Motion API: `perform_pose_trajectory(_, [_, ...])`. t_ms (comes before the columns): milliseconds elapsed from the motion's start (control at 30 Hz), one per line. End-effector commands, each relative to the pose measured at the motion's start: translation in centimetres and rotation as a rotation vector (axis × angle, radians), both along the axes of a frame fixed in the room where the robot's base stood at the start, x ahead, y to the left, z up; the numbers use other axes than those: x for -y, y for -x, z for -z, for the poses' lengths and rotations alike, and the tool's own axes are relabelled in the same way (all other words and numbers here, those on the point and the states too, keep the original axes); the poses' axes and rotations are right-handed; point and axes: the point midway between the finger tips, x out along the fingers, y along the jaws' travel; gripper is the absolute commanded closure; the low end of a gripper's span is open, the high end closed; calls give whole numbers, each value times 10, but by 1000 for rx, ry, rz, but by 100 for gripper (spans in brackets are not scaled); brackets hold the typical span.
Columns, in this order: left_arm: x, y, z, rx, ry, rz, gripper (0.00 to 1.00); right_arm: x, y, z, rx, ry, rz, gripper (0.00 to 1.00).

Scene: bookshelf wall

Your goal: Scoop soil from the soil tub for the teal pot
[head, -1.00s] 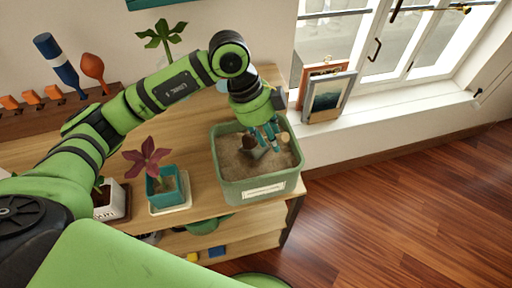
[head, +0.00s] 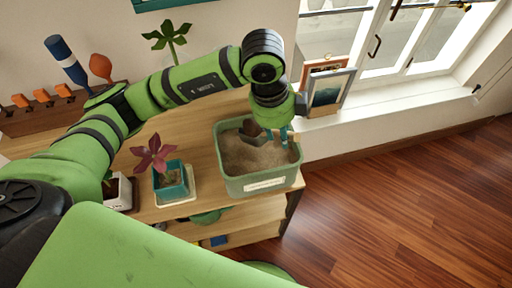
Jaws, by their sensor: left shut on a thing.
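The green soil tub (head: 233,188) stands at the right end of the wooden shelf top, with brown soil (head: 245,160) inside. The teal pot (head: 174,190) sits on a pale saucer to its left and holds a dark red plant (head: 153,154). My left gripper (head: 277,134) is over the back right of the tub, fingers pointing down. It is shut on what looks like a scoop (head: 251,129), whose dark brown end shows left of the fingers, over the soil. The scoop's handle is mostly hidden by the gripper. My right gripper is out of view.
A white pot (head: 119,195) stands left of the teal pot, partly behind my arm. Picture frames (head: 327,92) lean on the windowsill behind the tub. A rack (head: 30,120) with orange and blue tools is at the left. Wooden floor (head: 410,200) lies open at the right.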

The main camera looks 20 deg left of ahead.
Motion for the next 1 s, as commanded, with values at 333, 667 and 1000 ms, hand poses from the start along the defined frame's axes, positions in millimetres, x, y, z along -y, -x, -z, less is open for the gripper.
perform_pose_trajectory(333, [30, 13, -10, 165, -335, 6, 100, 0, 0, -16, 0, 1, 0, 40])
perform_pose_trajectory(667, [35, 16, -5, 196, -400, 2, 100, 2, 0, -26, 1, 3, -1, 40])
perform_pose_trajectory(1000, [35, 16, -4, 193, -399, 3, 100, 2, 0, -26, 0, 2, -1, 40])
